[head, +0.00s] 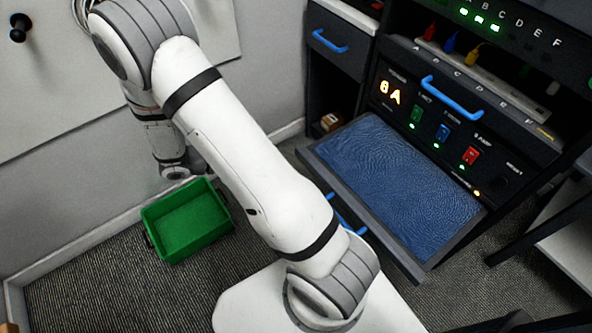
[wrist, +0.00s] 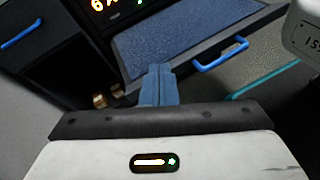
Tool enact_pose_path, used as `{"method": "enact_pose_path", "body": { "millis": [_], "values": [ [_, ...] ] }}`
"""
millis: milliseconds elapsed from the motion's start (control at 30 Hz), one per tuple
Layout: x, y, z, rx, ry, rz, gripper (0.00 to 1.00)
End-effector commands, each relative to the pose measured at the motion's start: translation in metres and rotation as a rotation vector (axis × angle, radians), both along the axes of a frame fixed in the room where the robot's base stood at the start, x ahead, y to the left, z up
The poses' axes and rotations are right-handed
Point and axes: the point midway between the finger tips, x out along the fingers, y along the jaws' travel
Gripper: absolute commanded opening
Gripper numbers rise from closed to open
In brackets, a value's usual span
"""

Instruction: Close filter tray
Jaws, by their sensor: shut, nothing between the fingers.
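The filter tray (head: 395,185) is pulled out of the dark rack, with a blue textured filter surface in a grey frame. Its blue handle (head: 350,222) on the front edge is partly hidden behind my arm. In the wrist view, the tray (wrist: 185,32) is beyond my fingers, and its handle (wrist: 221,54) is to their right, apart from them. My gripper (wrist: 158,70) is shut and empty, its blue fingers together. In the head view my fingers cannot be made out.
A green bin (head: 187,220) stands on the carpet at the left. Above the tray, the rack has a panel with lit switches (head: 442,133) and another blue handle (head: 452,97). A dark cabinet with a blue drawer handle (head: 329,41) stands left of the rack.

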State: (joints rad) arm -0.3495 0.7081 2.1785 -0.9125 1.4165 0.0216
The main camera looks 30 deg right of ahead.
Motion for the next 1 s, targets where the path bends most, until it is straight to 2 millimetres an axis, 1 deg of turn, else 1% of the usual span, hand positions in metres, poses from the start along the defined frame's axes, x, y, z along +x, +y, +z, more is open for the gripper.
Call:
{"method": "enact_pose_path", "body": {
  "millis": [33,100,200,300,333,400,500,567,633,767,1000],
  "values": [
    [0.006,0.002,-0.043,-0.052,0.055,0.060,0.00],
    [0.014,0.005,-0.075,-0.114,0.113,0.137,0.00],
    [0.022,0.009,-0.114,-0.187,0.178,0.232,0.00],
    [0.028,0.012,-0.141,-0.239,0.223,0.304,0.00],
    [0.029,0.013,-0.147,-0.250,0.233,0.319,0.00],
    [0.031,0.015,-0.156,-0.270,0.248,0.347,0.00],
    [0.033,0.014,-0.162,-0.283,0.258,0.367,0.00],
    [0.033,0.010,-0.163,-0.285,0.260,0.369,0.00],
    [0.034,0.001,-0.162,-0.285,0.261,0.368,0.00],
    [0.035,-0.023,-0.163,-0.284,0.261,0.364,0.00],
    [0.039,-0.074,-0.163,-0.283,0.260,0.363,0.00]
  ]
}}
